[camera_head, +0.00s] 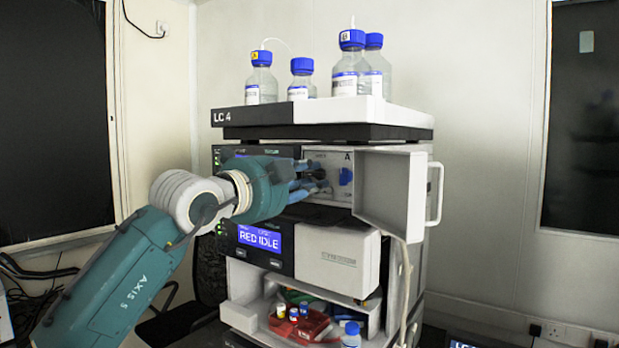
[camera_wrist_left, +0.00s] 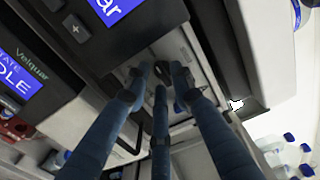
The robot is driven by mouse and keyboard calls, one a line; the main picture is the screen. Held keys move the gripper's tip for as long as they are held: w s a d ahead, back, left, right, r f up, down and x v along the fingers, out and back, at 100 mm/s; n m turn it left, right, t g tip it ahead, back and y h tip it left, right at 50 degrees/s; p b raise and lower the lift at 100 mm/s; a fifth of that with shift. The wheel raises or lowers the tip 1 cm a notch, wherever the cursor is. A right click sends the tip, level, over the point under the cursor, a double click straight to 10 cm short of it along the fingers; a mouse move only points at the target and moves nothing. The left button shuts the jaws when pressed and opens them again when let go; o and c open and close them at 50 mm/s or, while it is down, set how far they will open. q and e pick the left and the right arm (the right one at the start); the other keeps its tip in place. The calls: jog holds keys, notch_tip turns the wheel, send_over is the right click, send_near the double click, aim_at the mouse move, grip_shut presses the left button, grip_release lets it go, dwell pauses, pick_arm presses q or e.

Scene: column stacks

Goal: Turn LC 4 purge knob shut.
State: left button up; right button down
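The LC 4 stack (camera_head: 222,117) stands in the middle of the head view. My left gripper (camera_head: 318,178) reaches from the left into its open pump compartment. In the left wrist view, my three blue fingers (camera_wrist_left: 161,78) converge around a small dark knob (camera_wrist_left: 160,71), which looks like the purge knob. The fingertips are close about it, but I cannot tell whether they touch or grip it. The knob's angle is mostly hidden by the fingers. A blue knob (camera_head: 346,176) under the letter A sits just right of the fingers in the head view.
The compartment's white door (camera_head: 392,190) stands swung out to the right. Several blue-capped bottles (camera_head: 348,75) stand in the top tray. Below is a module with a "RED IDLE" display (camera_head: 259,237), then an open shelf with a red tray (camera_head: 312,325).

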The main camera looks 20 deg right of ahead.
pick_arm(q)
grip_shut()
